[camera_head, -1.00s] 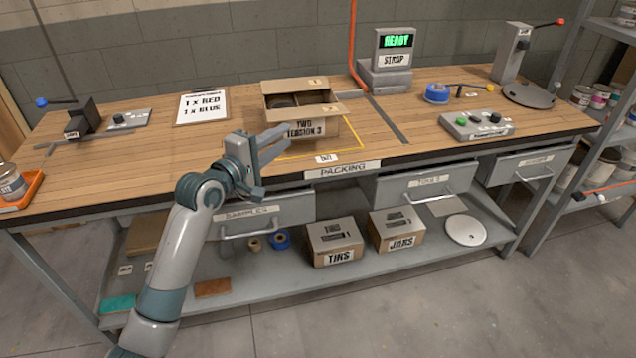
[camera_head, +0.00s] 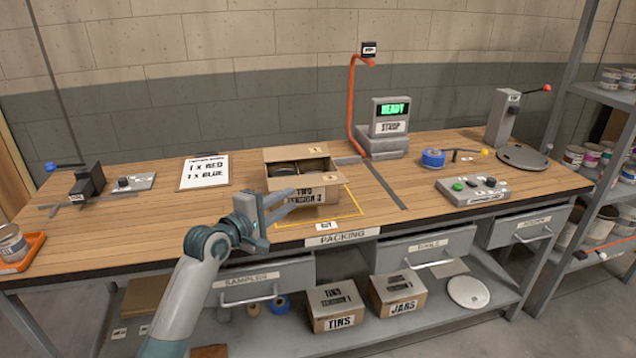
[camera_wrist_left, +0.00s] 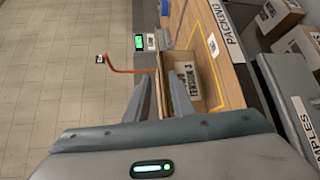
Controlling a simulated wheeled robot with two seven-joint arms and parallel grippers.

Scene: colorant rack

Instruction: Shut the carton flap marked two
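The cardboard carton (camera_head: 322,196) stands on the packing area of the bench, its top open and dark round contents showing. I cannot tell for sure which flap is marked two. In the left wrist view the carton (camera_wrist_left: 207,80) shows just beyond the two parted fingers (camera_wrist_left: 160,98). My right gripper is not in view.
A yellow outline (camera_head: 352,208) surrounds the carton's spot. An orange hose or pipe (camera_head: 352,105) and the strap machine (camera_head: 385,145) stand behind it to the right. A button box (camera_head: 472,190) is farther right.

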